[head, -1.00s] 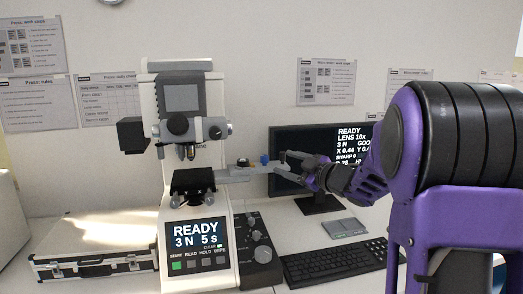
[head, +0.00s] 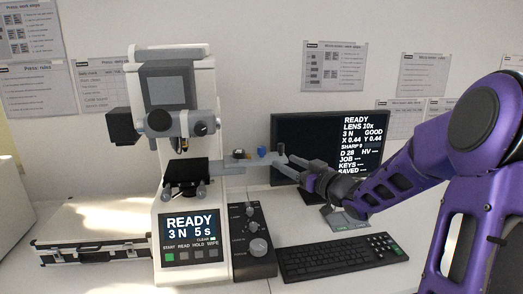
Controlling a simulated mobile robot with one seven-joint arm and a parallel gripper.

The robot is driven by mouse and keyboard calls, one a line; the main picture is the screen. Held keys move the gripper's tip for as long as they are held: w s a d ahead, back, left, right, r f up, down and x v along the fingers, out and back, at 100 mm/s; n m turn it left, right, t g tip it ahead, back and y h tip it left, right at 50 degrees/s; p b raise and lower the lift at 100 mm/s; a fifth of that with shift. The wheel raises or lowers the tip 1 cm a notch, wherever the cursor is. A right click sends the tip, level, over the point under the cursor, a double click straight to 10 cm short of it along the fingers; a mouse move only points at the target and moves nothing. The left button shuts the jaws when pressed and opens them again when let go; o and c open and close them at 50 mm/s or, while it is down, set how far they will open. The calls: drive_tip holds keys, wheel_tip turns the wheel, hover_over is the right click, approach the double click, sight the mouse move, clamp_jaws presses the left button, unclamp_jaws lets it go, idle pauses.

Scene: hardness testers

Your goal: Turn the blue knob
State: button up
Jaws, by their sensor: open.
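The blue knob (head: 262,151) is a small blue piece on a grey arm that sticks out to the right from the white hardness tester (head: 189,105). My gripper (head: 283,161) comes in from the right, in front of the monitor. Its grey fingers are open and point left. The fingertips appear just right of the knob. I cannot tell their depth from it, and I see no contact.
The tester's screen (head: 190,226) reads READY. A monitor (head: 345,125) stands behind my gripper. A control box with knobs (head: 250,240), a keyboard (head: 340,257) and a silver-edged case (head: 95,228) are on the white table. Sheets hang on the wall.

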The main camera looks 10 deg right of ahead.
sight(264, 151)
drive_tip(key=x, duration=1.2)
drive_tip(key=shift+w+a, duration=0.1)
drive_tip(key=shift+w, duration=0.1)
clamp_jaws()
